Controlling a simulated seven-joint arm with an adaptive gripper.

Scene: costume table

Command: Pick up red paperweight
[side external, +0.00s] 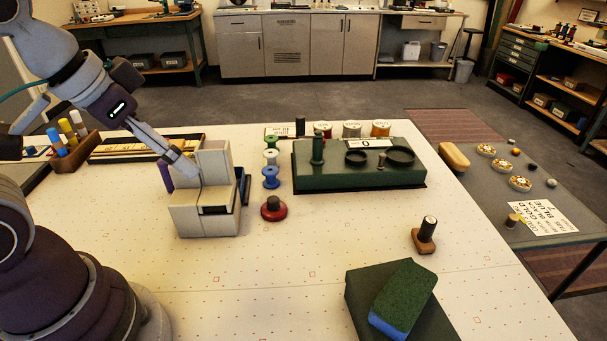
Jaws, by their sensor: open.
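The red paperweight (273,212), a round red disc with a dark knob on top, stands upright on the white table right of the pale stepped block. My gripper (181,163) is at the left of this block, above the table and well left of the paperweight. It is open, and nothing is seen held in it. Its fingertips are small and hard to tell apart against the block.
The pale block (205,212) stands between my gripper and the paperweight. Several spools (271,178) stand just behind the paperweight. A dark green box (345,175) is to its right. A wood-based stamp (424,237) and a sponge (405,295) are farther right. The front middle table is clear.

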